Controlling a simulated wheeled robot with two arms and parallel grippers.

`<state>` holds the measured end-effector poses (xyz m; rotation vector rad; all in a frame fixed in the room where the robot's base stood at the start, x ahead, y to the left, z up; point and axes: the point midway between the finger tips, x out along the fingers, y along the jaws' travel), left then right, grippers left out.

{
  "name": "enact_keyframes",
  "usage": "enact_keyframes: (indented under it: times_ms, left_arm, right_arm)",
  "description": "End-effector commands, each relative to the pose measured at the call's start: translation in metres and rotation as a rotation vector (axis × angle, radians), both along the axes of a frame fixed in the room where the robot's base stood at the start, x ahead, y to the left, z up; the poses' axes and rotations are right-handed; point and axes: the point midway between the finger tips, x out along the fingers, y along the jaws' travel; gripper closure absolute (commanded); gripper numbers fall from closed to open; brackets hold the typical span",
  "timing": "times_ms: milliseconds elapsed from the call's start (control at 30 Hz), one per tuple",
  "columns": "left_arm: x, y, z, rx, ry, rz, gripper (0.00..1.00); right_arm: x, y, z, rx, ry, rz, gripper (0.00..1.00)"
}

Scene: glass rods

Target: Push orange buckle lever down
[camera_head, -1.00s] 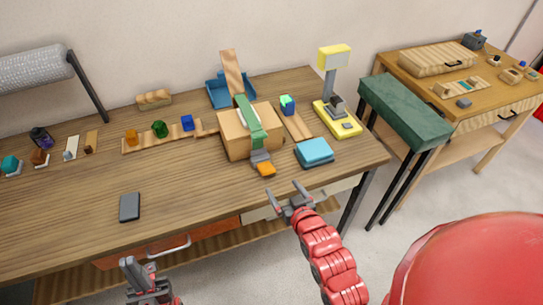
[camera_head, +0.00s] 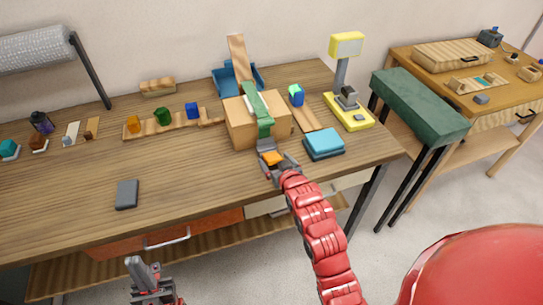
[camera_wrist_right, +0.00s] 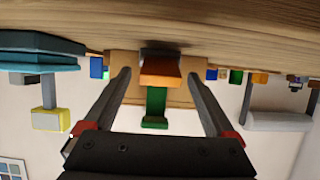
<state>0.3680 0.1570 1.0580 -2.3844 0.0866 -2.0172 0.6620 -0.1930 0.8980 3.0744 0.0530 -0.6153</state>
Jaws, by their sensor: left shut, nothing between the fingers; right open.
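My left gripper (camera_head: 143,273) is shut and empty, in front of the table and low in the picture.
A yellow device (camera_head: 348,112) stands further right. A dark phone-like slab (camera_head: 127,194) lies on the left, with clear tabletop around it. Coloured cubes stand on a wooden strip behind.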

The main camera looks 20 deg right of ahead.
Motion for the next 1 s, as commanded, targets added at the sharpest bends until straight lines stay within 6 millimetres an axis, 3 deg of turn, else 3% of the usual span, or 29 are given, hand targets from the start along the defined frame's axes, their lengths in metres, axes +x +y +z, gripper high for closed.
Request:
enact_keyframes:
  times_ms: [300, 700, 1000]
  left_arm:
    - [0.000, 0.000, 0.009, 0.000, 0.000, 0.000, 1.00]
    - [0.000, 0.000, 0.009, 0.000, 0.000, 0.000, 1.00]
    - [0.000, 0.000, 0.009, 0.000, 0.000, 0.000, 1.00]
  right_arm:
    - [0.032, 0.001, -0.012, -0.001, -0.003, 0.000, 0.10]
    - [0.036, 0.001, -0.015, -0.001, -0.002, 0.000, 0.12]
    - [0.036, 0.001, -0.015, -0.001, -0.002, 0.000, 0.66]
